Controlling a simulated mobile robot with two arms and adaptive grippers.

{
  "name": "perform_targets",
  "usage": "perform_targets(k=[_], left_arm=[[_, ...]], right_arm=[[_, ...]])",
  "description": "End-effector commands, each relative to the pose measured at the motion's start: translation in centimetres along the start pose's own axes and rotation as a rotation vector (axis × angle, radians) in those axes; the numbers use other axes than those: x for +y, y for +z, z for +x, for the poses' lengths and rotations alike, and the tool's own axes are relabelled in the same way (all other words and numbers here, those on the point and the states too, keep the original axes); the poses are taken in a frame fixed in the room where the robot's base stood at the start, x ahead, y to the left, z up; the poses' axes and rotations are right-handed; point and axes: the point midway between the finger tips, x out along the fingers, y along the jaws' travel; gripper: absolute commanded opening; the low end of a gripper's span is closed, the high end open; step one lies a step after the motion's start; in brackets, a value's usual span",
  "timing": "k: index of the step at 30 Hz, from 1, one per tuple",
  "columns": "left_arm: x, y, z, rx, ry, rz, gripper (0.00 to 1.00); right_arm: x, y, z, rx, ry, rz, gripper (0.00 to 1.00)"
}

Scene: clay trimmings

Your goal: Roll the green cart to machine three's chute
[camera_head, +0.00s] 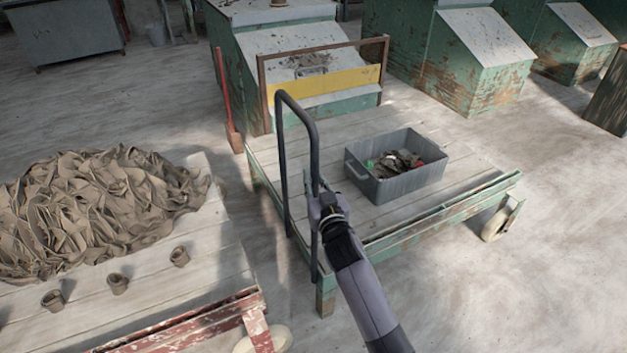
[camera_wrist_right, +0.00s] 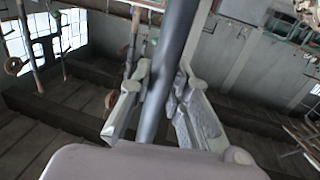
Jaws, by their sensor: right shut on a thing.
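The green cart (camera_head: 375,225) has a plank deck, worn green edges and a dark U-shaped push handle (camera_head: 314,155) at its left end. A grey bin (camera_head: 395,185) with mixed scraps stands on the deck. My right gripper (camera_head: 322,205) is shut on the near upright of the handle. In the right wrist view, the fingers (camera_wrist_right: 163,100) sit on both sides of the dark bar (camera_wrist_right: 172,65). A green machine (camera_head: 235,50) with a sloped chute and a yellow-barred frame (camera_head: 325,83) stands just behind the cart. No machine number is readable. My left gripper is out of view.
A red-edged cart (camera_head: 215,275) with a heap of clay trimmings (camera_head: 100,205) and small cups stands close on the left. A red-handled tool (camera_head: 228,110) stands by the machine. More green machines (camera_head: 480,60) line the back right. The floor at right is clear.

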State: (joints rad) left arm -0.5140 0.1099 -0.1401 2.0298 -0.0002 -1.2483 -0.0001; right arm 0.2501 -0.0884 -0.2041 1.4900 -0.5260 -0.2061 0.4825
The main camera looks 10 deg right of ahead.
Motion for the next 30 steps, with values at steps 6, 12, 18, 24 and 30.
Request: perform_targets(k=[6,12,18,24,30], left_arm=[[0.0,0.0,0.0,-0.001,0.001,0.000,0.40],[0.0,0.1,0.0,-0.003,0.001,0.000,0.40],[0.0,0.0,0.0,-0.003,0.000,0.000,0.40],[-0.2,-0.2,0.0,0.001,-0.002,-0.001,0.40],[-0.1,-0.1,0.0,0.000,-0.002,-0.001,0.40]], right_arm=[[0.0,-0.1,0.0,0.001,-0.001,0.001,0.25],[-0.1,0.0,0.0,0.001,-0.001,0.001,0.38],[-0.1,0.0,0.0,0.000,-0.001,0.001,0.38],[-0.1,0.1,-0.8,-0.001,-0.001,0.001,0.38],[0.0,0.2,-4.3,-0.002,-0.001,0.000,0.38]])
